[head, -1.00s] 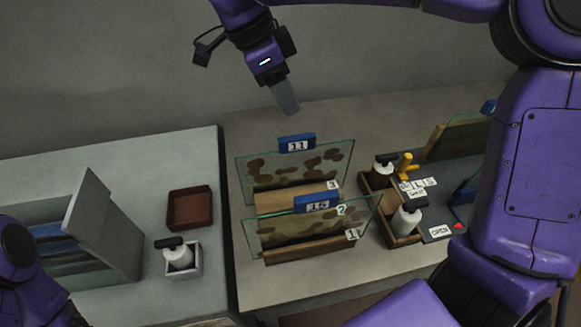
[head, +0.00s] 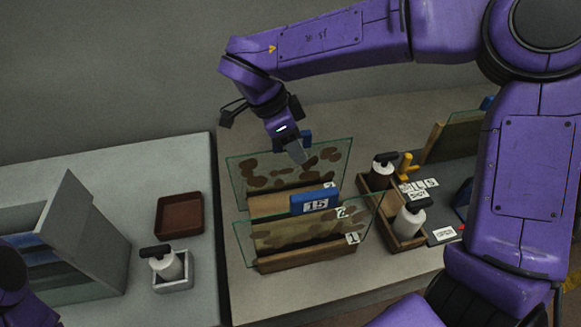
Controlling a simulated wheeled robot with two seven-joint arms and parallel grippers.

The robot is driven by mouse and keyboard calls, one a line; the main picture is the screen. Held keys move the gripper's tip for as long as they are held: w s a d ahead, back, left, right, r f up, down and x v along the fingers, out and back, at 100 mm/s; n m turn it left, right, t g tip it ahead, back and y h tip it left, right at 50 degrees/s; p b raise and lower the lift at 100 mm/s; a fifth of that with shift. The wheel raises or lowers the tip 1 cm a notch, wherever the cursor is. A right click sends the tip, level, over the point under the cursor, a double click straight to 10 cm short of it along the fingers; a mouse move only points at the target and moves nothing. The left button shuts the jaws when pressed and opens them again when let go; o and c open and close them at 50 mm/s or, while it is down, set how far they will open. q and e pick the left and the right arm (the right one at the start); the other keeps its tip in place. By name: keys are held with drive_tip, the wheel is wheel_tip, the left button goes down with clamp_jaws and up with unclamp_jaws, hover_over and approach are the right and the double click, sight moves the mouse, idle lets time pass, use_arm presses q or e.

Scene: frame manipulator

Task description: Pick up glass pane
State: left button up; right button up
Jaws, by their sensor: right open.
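Two glass panes with brown blotches stand upright in wooden holders on the right table. The rear glass pane (head: 262,173) has a blue clip at its top edge, largely hidden behind my gripper. The front glass pane (head: 285,238) has a blue clip (head: 314,201) marked 15 on its top edge. My right gripper (head: 297,153) is open, pointing down at the top of the rear pane, in front of its clip. I cannot tell whether it touches. My left gripper is out of view; only part of my left arm shows at the lower left.
A wooden caddy (head: 405,242) with two bottles stands right of the panes. A wooden frame (head: 434,143) with a pane stands behind it. On the left table are a brown tray (head: 181,234), a bottle in a holder (head: 166,263) and a grey rack (head: 95,245).

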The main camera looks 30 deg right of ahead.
drive_tip(key=shift+d+f, duration=0.15)
drive_tip(key=shift+f, duration=0.05)
clamp_jaws()
drive_tip(key=shift+r, duration=0.1)
idle(1.2)
